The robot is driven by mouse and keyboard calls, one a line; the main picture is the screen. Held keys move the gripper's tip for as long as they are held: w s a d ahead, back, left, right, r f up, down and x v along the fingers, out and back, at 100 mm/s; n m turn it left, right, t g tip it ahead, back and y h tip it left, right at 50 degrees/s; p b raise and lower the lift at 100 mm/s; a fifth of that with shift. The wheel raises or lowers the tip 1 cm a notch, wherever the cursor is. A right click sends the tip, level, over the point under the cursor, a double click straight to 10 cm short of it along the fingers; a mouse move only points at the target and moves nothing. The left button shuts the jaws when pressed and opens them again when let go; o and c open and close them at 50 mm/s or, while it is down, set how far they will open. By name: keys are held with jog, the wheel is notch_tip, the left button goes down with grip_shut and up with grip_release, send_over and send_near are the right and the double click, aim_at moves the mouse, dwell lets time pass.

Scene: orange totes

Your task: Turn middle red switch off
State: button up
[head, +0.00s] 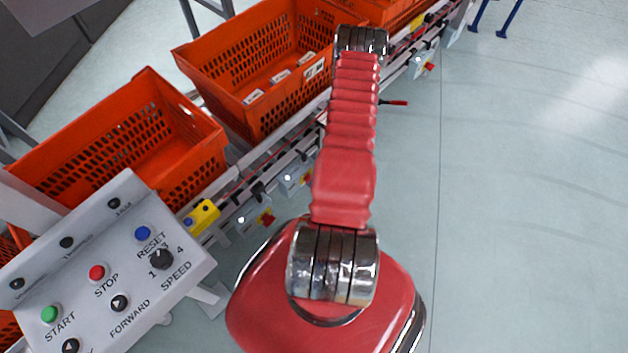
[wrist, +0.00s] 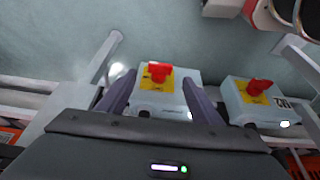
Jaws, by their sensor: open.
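In the wrist view a red switch (wrist: 158,71) sits on a yellow plate on a light grey box (wrist: 160,102). My gripper (wrist: 157,78) is open, with one dark finger on each side of this box in the picture. I cannot tell whether the fingers touch it. A second red switch (wrist: 258,87) on a similar box (wrist: 250,112) is to the right, outside the fingers. In the head view, red switches show along the conveyor (head: 267,218), including one farther along (head: 430,67). My gripper is hidden there. I cannot tell which switch is the middle one.
Orange totes (head: 185,105) stand along the conveyor (head: 285,140). A grey control panel (head: 130,265) with buttons and a speed knob is at lower left in the head view. A red-tipped rod (head: 397,102) sticks out from the conveyor. The floor at right is clear.

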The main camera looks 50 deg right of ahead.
jog(key=x, duration=0.6)
jog(key=shift+w, duration=0.1)
